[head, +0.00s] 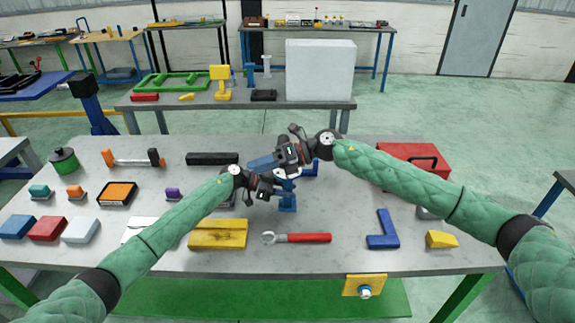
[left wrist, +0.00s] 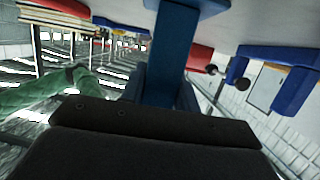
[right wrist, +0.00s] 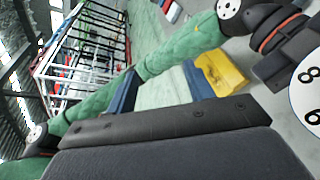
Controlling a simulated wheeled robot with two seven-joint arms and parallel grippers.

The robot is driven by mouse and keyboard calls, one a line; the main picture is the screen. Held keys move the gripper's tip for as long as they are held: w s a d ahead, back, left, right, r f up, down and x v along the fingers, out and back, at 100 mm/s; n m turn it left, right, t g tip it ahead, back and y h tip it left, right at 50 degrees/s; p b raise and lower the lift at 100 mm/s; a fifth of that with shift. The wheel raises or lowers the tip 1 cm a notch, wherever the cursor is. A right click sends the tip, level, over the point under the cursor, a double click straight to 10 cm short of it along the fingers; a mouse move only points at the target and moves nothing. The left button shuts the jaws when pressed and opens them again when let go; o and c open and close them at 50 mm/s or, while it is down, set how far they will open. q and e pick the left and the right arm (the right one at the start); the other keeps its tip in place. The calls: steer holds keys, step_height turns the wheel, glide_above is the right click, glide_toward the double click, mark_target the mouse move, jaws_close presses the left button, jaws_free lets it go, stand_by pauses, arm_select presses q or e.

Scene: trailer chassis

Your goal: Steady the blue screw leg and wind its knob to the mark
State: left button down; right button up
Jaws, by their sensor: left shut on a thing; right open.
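The blue screw leg (head: 287,203) stands on the grey table, just right of the middle. My left gripper (head: 282,186) is shut on its upper part. The left wrist view shows the blue post (left wrist: 170,50) between the fingers, with the wider foot towards the table. My right gripper (head: 262,163) is open, above and slightly left of the left gripper, and apart from the leg. Its spread blue fingers (right wrist: 160,88) have nothing between them in the right wrist view. The knob and the mark cannot be made out; the grippers cover the leg's top.
A yellow block (head: 218,235) and a red wrench (head: 300,238) lie in front of the leg. Blue angle pieces (head: 382,230), a yellow wedge (head: 441,239) and a red toolbox (head: 412,160) are to the right. Several blocks fill the left side.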

steer(key=w+d+f+n+t+h, duration=0.1)
steer(key=d+f+n+t, duration=0.3)
steer(key=n, duration=0.8)
steer(key=w+d+f+n+t, duration=0.1)
steer(key=d+n+t, duration=0.5)
steer(key=n, duration=0.6)
steer(key=w+d+f+n+t+h, duration=0.1)
steer(key=d+f+n+t, duration=0.3)
steer(key=n, duration=0.8)
steer(key=shift+t, duration=0.3)
steer(key=x, duration=0.3)
steer(key=r+x, duration=0.1)
steer(key=x, duration=0.6)
steer(key=shift+w+d+r, duration=0.1)
steer(key=shift+w+r, duration=0.05)
steer(key=shift+r, duration=0.05)
steer(key=c, duration=0.9)
steer(key=shift+c, duration=0.2)
